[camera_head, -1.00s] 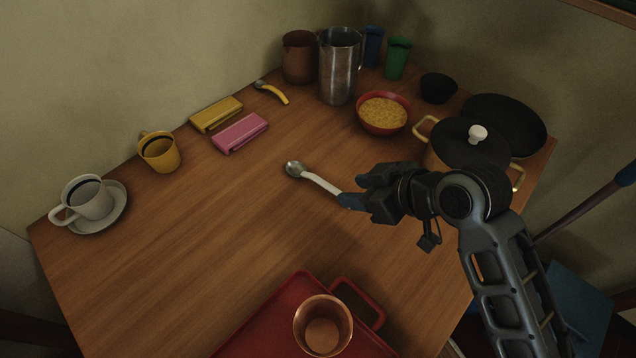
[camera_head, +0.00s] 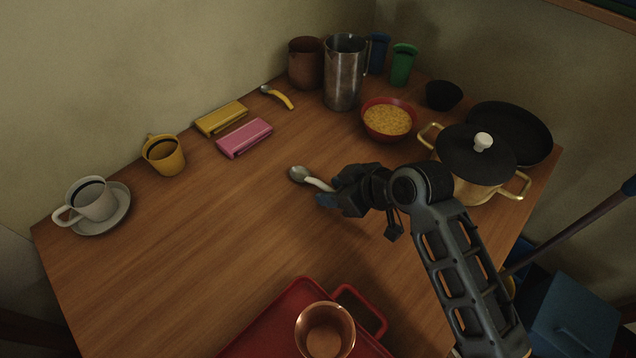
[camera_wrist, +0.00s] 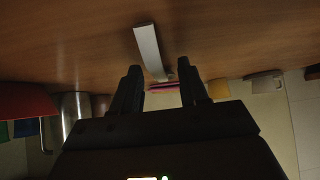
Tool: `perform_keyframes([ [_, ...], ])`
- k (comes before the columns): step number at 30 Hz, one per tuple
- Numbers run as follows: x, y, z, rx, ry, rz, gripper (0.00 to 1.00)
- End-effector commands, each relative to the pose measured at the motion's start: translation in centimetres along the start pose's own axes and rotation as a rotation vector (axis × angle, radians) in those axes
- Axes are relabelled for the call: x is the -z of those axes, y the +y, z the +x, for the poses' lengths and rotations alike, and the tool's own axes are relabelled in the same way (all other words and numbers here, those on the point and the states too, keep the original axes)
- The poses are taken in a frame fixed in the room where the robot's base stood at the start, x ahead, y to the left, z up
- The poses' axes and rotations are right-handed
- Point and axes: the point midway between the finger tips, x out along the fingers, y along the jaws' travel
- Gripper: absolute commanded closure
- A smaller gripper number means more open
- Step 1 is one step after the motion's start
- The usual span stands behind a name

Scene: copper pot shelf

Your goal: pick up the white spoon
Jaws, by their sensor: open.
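The white spoon lies on the wooden table, its metal bowl and part of its white handle (camera_head: 318,184) showing in the head view. The rest of the handle is hidden behind my gripper (camera_head: 334,188). In the wrist view the white handle (camera_wrist: 149,48) lies just beyond the fingertips and between their lines. My gripper (camera_wrist: 160,72) is open there, its two dark fingers apart with nothing held between them. Whether a finger touches the spoon cannot be told.
A red tray (camera_head: 262,330) with a copper cup (camera_head: 325,330) is at the front. A lidded pot (camera_head: 475,165) and a red bowl (camera_head: 388,119) stand behind my gripper. A yellow-handled spoon (camera_head: 279,98) lies farther back. The table left of the white spoon is clear.

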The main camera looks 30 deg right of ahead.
Motion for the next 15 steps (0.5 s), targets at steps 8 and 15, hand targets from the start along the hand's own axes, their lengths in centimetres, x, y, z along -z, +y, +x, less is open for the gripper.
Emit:
perform_keyframes([
  [8, 0.02, 0.0, -0.04, 0.0, 0.001, 0.0, 0.71],
  [15, 0.02, 0.0, -0.05, 0.0, 0.001, 0.0, 0.94],
])
